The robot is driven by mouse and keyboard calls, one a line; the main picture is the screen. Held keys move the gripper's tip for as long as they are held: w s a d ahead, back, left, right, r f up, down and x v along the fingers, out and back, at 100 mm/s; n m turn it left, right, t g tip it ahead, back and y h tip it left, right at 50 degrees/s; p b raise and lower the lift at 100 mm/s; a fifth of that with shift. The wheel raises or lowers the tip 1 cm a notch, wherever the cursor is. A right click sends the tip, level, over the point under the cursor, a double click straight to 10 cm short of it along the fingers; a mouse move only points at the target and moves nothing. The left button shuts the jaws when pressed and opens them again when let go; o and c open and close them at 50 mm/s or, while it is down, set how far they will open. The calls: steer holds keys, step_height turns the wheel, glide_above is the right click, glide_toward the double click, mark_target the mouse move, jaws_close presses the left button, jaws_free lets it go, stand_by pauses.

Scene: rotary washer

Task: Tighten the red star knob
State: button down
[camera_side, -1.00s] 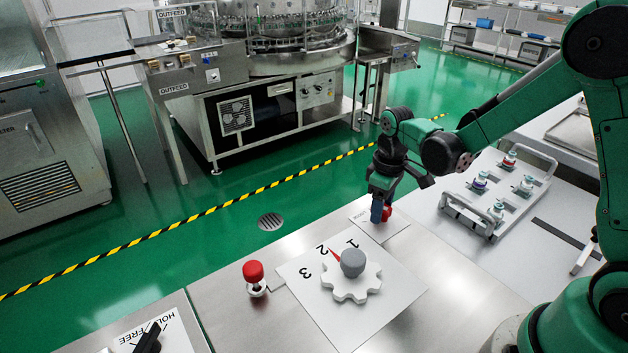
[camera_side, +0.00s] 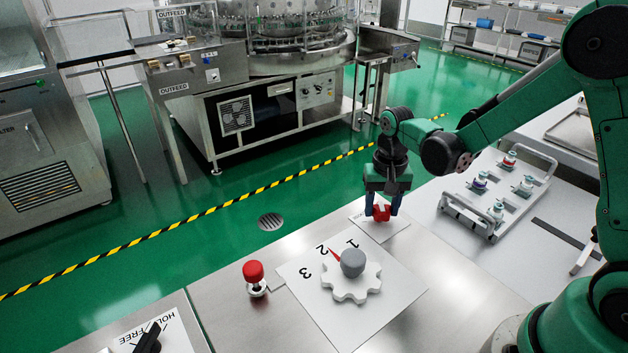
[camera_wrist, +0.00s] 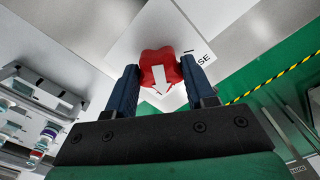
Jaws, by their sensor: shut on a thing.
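The red star knob (camera_side: 381,213) stands on a small white label plate (camera_side: 378,229) near the far edge of the metal table. In the wrist view the knob (camera_wrist: 160,68) shows a white arrow on its top, pointing toward the gripper's palm. My gripper (camera_side: 382,208) reaches down over the knob with its two blue fingers on either side. In the wrist view the fingers (camera_wrist: 160,78) touch the knob's opposite sides. The gripper is shut on it. The plate's lettering is mostly hidden; only "SE" reads at its edge.
A grey-capped white dial (camera_side: 351,285) on a plate marked 1, 2, 3 sits nearer the camera. A red mushroom button (camera_side: 254,275) stands left of it. A rack with several vials (camera_side: 500,190) is to the right. A black HOLD/FREE switch (camera_side: 148,339) is front left.

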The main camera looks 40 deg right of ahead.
mark_target(382, 208)
steer(key=m, duration=0.4)
steer(key=shift+m, duration=0.4)
stand_by(0.4)
steer(key=shift+c, duration=1.5)
jaws_free()
steer(key=shift+r, duration=2.85)
